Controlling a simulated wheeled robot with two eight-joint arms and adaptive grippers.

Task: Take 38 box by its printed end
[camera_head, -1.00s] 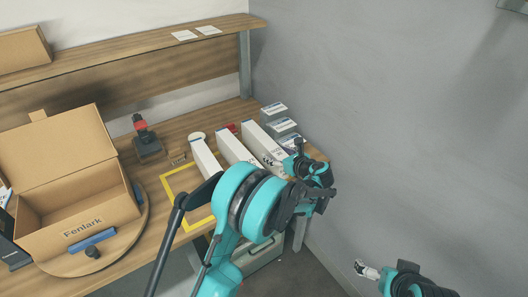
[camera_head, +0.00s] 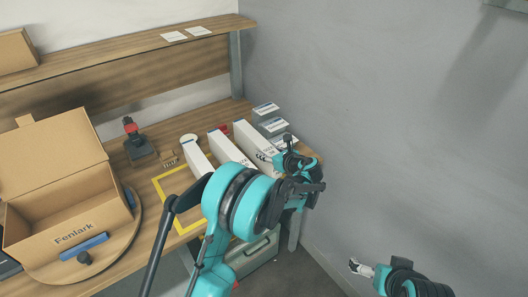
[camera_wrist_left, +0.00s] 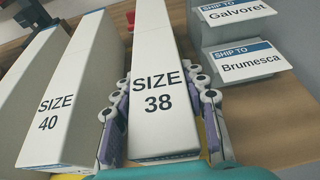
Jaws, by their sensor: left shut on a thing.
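The 38 box (camera_wrist_left: 160,55) is a long white box. "SIZE 38" is printed on its near end in the left wrist view. In the head view it is the rightmost of the long white boxes (camera_head: 252,143). My left gripper (camera_wrist_left: 160,108) has a finger on each side of its printed end and is shut on it. In the head view my left gripper (camera_head: 287,156) is at the near end of that box, with the contact partly hidden by the arm. My right gripper (camera_head: 362,268) shows at the lower right, away from the table; its jaw state is unclear.
The size 40 box (camera_wrist_left: 72,95) stands close left of the 38 box. Shipping-label holders (camera_wrist_left: 248,60) reading Galvoret and Brumesca are close on the right. An open Fenlark carton (camera_head: 72,238) sits on a round wooden turntable (camera_head: 128,245). A yellow outline (camera_head: 166,214) marks the table.

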